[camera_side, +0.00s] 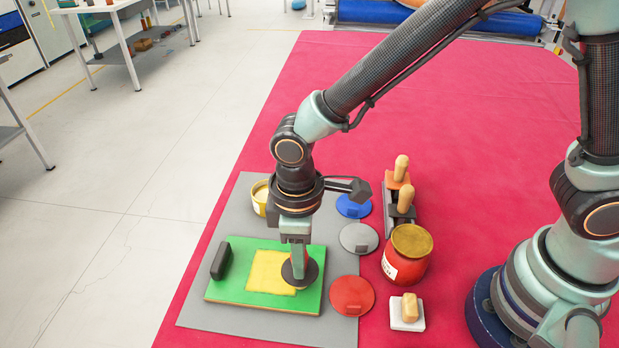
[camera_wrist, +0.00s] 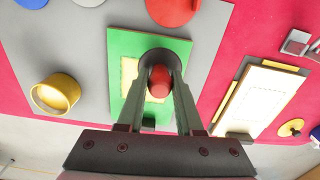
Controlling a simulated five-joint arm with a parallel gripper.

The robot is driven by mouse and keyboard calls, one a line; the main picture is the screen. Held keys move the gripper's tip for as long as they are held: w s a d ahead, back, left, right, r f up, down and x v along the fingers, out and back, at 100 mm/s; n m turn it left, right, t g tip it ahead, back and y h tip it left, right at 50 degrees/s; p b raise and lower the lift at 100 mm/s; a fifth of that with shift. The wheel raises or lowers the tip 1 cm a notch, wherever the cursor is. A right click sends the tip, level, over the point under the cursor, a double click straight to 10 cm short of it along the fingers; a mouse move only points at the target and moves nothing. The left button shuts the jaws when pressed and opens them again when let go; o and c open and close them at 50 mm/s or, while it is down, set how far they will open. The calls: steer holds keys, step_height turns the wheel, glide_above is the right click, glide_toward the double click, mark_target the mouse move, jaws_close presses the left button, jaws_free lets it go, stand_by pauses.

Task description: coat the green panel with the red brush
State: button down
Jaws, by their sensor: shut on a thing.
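The green panel (camera_side: 233,292) lies flat on a grey mat, with a yellow patch (camera_side: 265,271) in its middle and a black grip (camera_side: 221,261) at its left end. My gripper (camera_side: 298,262) is above the right part of the panel, pointing down. It is shut on the red brush (camera_wrist: 159,84), whose red knob shows between my fingers in the wrist view. The brush's round dark base (camera_side: 301,275) is over the right edge of the yellow patch and looks to rest on the panel; exact contact cannot be told. The wrist view also shows the green panel (camera_wrist: 122,76).
Blue (camera_side: 353,206), grey (camera_side: 359,238) and red (camera_side: 352,295) discs line the mat's right side. A yellow cup (camera_side: 259,199) stands behind the panel. A red jar (camera_side: 405,262), a white block (camera_side: 407,318) and a rack with two wooden-knobbed tools (camera_side: 391,225) stand further right.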

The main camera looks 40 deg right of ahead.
steer(key=shift+w+r, duration=0.1)
steer(key=shift+r, duration=3.85)
